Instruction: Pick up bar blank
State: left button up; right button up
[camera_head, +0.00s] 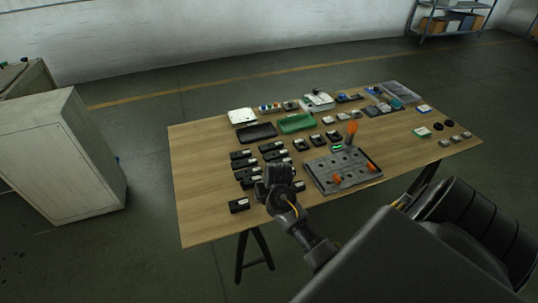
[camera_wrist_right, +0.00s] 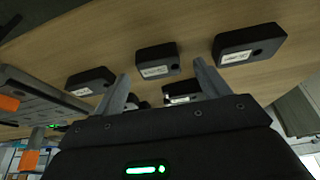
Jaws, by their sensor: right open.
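Several black blocks with white labels, which look like the bar blanks, lie in rows on the left half of the wooden table (camera_head: 205,190). One block (camera_head: 239,205) lies apart near the front left. My right gripper (camera_head: 280,190) is low over the front of these rows and hides some of them; its fingertips cannot be made out there. In the right wrist view my right gripper (camera_wrist_right: 161,72) is open and empty. A labelled block (camera_wrist_right: 157,60) shows between its fingertips, with another (camera_wrist_right: 249,45) to the right and one (camera_wrist_right: 92,82) to the left.
A grey plate with holes and orange parts (camera_head: 343,170) lies right of my gripper. Behind are a green tray (camera_head: 296,122), a black tray (camera_head: 256,132) and a white box (camera_head: 242,116). Bare table lies along the left edge. A grey cabinet (camera_head: 60,155) stands left.

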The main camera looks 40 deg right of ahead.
jog(key=shift+x, duration=0.9)
jog(key=shift+c, duration=0.3)
jog(key=shift+r, duration=0.1)
jog(key=c, duration=1.3)
